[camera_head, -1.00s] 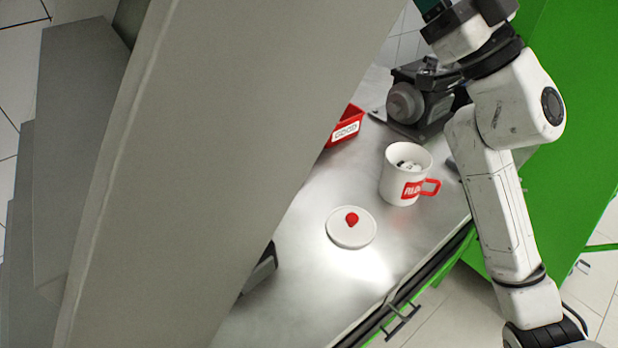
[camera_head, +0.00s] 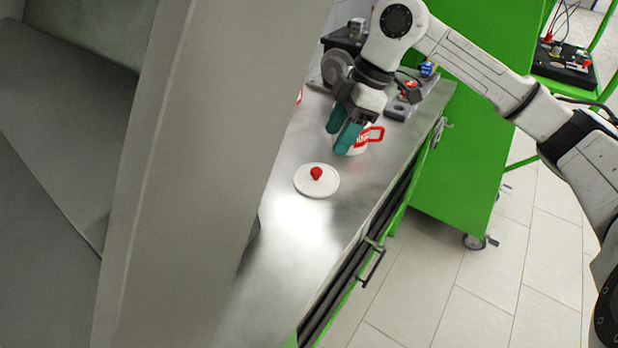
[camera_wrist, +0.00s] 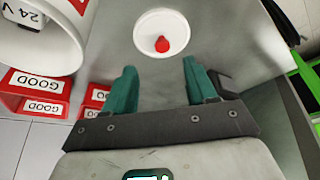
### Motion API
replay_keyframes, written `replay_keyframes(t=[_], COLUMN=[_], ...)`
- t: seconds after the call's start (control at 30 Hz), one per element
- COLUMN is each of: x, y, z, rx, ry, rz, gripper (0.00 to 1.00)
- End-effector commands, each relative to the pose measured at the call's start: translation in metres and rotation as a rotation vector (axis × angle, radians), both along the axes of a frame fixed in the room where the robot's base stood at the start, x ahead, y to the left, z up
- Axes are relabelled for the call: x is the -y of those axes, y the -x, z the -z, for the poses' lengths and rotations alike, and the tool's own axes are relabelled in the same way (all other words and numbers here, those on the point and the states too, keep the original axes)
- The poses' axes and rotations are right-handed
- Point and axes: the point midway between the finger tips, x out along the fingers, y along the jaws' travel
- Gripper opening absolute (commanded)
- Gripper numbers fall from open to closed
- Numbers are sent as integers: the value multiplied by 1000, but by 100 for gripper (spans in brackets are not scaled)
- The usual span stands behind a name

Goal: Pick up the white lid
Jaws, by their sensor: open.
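The white lid (camera_head: 317,187) is a flat round disc with a red knob (camera_head: 316,173) on top, lying on the metal tabletop. It also shows at the top middle of the wrist view (camera_wrist: 150,42), with its red knob facing the camera.
A large grey panel (camera_head: 200,150) blocks the head view's left. Tabletop in front of the lid is clear.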

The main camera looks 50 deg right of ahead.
Motion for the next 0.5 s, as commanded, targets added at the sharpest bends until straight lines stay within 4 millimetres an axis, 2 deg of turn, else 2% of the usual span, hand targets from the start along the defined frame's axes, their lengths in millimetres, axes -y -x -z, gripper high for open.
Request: replay_keyframes(t=[0.2,0.37,0.5], x=[-10,-14,-22], y=[-8,-11,-15], z=[27,35,50], rx=[3,5,3], ry=[-4,-5,-7], rz=[-4,-4,-7], gripper=[57,57,57])
